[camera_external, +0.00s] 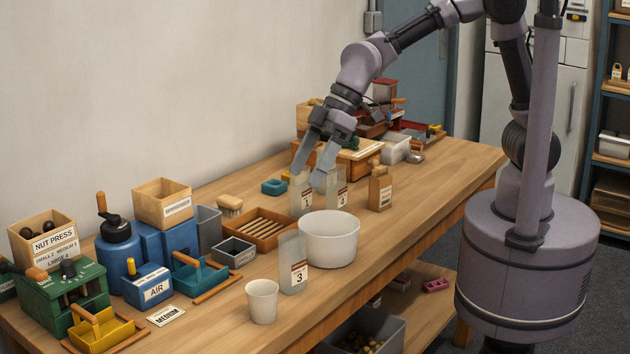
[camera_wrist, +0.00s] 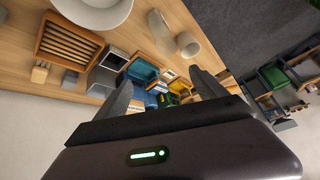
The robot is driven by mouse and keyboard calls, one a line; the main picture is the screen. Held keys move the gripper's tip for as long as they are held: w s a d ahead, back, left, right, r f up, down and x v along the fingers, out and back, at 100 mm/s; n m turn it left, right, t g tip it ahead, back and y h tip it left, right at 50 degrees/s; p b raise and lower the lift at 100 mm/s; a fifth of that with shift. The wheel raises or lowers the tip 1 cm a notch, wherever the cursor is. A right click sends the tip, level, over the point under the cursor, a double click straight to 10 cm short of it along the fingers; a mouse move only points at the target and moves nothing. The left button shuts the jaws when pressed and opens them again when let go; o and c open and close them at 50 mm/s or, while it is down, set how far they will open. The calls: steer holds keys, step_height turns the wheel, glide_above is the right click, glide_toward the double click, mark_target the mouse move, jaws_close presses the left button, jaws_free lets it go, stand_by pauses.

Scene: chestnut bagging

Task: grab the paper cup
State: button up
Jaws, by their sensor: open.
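The white paper cup (camera_external: 262,301) stands upright on the wooden table (camera_external: 408,222) near its front edge, left of the white bowl (camera_external: 330,240). In the wrist view the cup (camera_wrist: 188,45) shows beyond my fingers at upper right, beside a pale bag. My gripper (camera_external: 308,178) is open and empty. It hangs behind the bowl, close to two clear bags (camera_external: 301,193) with number labels, well away from the cup. In the wrist view my two fingers (camera_wrist: 160,80) are spread apart. I cannot tell whether a finger touches a bag.
A clear bag labelled 3 (camera_external: 292,262) stands between cup and bowl. A slatted wooden tray (camera_external: 262,230) and a grey bin (camera_external: 234,253) lie behind. A card marked MEDIUM (camera_external: 166,316) lies left of the cup. Clear tabletop surrounds the cup's front.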

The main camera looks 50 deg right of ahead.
steer(key=s+a+f+n+g, duration=0.1)
steer(key=s+a+f+n, duration=0.1)
steer(key=a+f, duration=0.3)
steer(key=s+a+f+n, duration=0.2)
steer(key=a, duration=0.5)
steer(key=b, duration=0.3)
glide_toward(254, 311)
steer(key=x, duration=0.3)
steer(key=shift+a+f, duration=0.1)
steer(key=x, duration=0.2)
steer(key=b+x, duration=0.1)
steer(key=x, duration=0.3)
steer(key=shift+w+d+f, duration=0.15)
steer(key=shift+w+d, duration=0.15)
steer(key=shift+d, duration=0.05)
steer(key=c, duration=1.4)
